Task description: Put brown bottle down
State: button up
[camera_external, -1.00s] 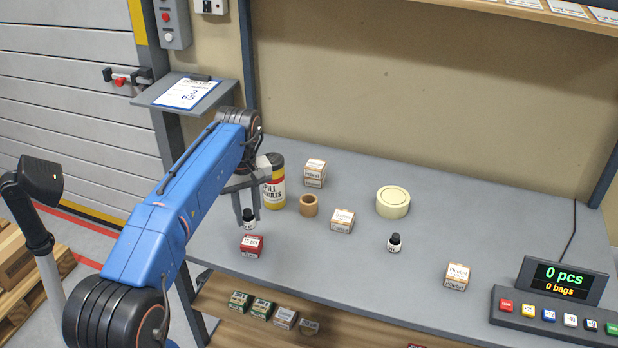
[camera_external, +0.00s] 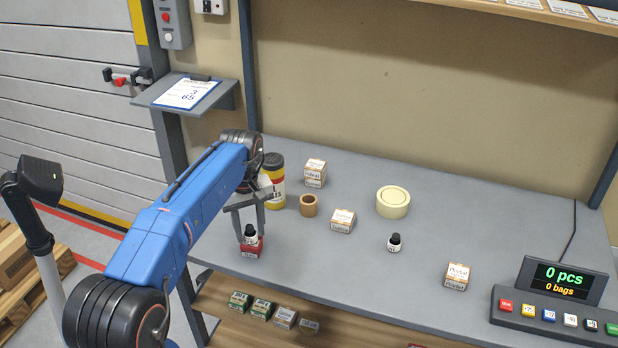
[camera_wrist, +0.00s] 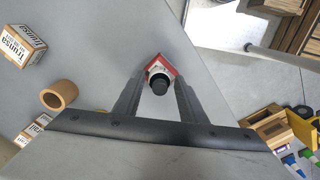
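The brown bottle (camera_external: 250,236) has a black cap and a white label. It is upright between the two fingers of my gripper (camera_external: 249,232), which is shut on it. In the wrist view the black cap (camera_wrist: 160,84) shows between the fingertips (camera_wrist: 159,80). The bottle is over the red box (camera_external: 250,250), and red edges of the box (camera_wrist: 163,60) show around it in the wrist view. I cannot tell whether the bottle's base touches the box. A similar small dark bottle (camera_external: 394,243) stands alone on the grey table (camera_external: 340,270).
A yellow-labelled tub (camera_external: 272,178) and a brown ring (camera_external: 308,205) stand behind my gripper. White-and-brown boxes (camera_external: 342,221) and a tape roll (camera_external: 393,201) are further right. The button console (camera_external: 555,315) is at the right. The table's front edge is close to the red box.

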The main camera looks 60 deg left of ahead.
aim_at(250, 227)
jog(key=shift+o, duration=0.3)
notch_tip(250, 227, up, 12)
jog(key=shift+r, duration=0.15)
dwell(0.4)
jog(key=w+d+f+m+t+y, duration=0.1)
jog(key=d+f+m, duration=0.35)
jog(key=d, duration=0.45)
jog(key=w+d+f+m+t, duration=0.1)
jog(key=d+f+m, duration=0.35)
jog(key=d, duration=0.55)
jog(key=s+d+f+m+t, duration=0.1)
jog(key=s+d+f+m, duration=0.1)
jog(key=d+f, duration=0.3)
jog(key=s+d+f+m+t, duration=0.1)
jog(key=s+d+f+m, duration=0.2)
jog(key=d+f+m, duration=0.1)
jog(key=s+d+f+m+h, duration=0.1)
jog(key=s+d+f+m, duration=0.1)
jog(key=d+f, duration=0.4)
jog(key=shift+s+d+f+m+t, duration=0.25)
jog(key=shift+f+m+t, duration=0.15)
jog(key=shift+f+m, duration=0.1)
